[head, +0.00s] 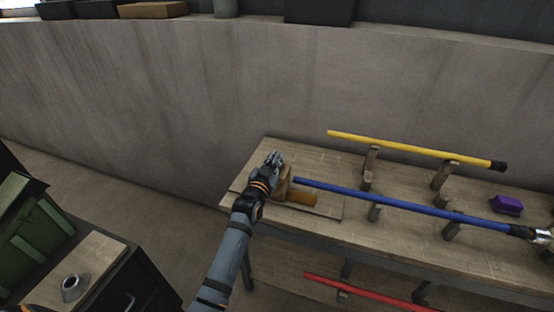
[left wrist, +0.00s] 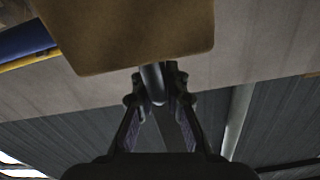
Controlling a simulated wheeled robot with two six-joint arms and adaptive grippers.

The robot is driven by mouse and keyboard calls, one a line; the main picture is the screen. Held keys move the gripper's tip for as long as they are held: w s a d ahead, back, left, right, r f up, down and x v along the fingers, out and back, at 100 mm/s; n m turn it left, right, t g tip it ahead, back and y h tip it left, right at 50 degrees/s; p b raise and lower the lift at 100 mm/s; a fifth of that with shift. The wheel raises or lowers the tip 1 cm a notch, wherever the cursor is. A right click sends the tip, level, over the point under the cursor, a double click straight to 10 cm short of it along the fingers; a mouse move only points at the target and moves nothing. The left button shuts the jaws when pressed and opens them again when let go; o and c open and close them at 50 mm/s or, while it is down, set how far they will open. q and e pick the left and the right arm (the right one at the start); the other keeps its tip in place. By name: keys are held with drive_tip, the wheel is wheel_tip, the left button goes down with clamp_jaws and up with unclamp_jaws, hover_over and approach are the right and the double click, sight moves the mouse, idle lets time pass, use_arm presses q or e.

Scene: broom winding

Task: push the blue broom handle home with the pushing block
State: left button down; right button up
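The blue broom handle (head: 400,207) lies across upright wooden supports on the bench. Its right end has a dark collar at a silver fitting (head: 543,236) by the picture's edge; how deep it sits there I cannot tell. The tan pushing block (head: 284,182) stands at the handle's left end; whether they touch is unclear. My left gripper (head: 275,160) is at the block's left side. In the left wrist view its fingers (left wrist: 158,88) close around a grey peg below the block (left wrist: 130,35), and the blue handle (left wrist: 25,40) shows to the left. My right gripper is not seen.
A yellow handle (head: 410,148) rests behind the blue one, and a red handle (head: 360,291) is lower in front. A purple block (head: 507,204) lies on the bench (head: 310,158).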

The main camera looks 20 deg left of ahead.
use_arm(q)
drive_tip(key=c, duration=1.6)
unclamp_jaws()
drive_tip(key=shift+c, duration=0.2)
drive_tip(key=shift+o, duration=1.4)
drive_tip(key=shift+d, duration=0.15)
drive_tip(key=s, duration=1.2)
drive_tip(key=shift+a, duration=0.2)
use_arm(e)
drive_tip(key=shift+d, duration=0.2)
use_arm(q)
drive_tip(key=shift+f, duration=0.1)
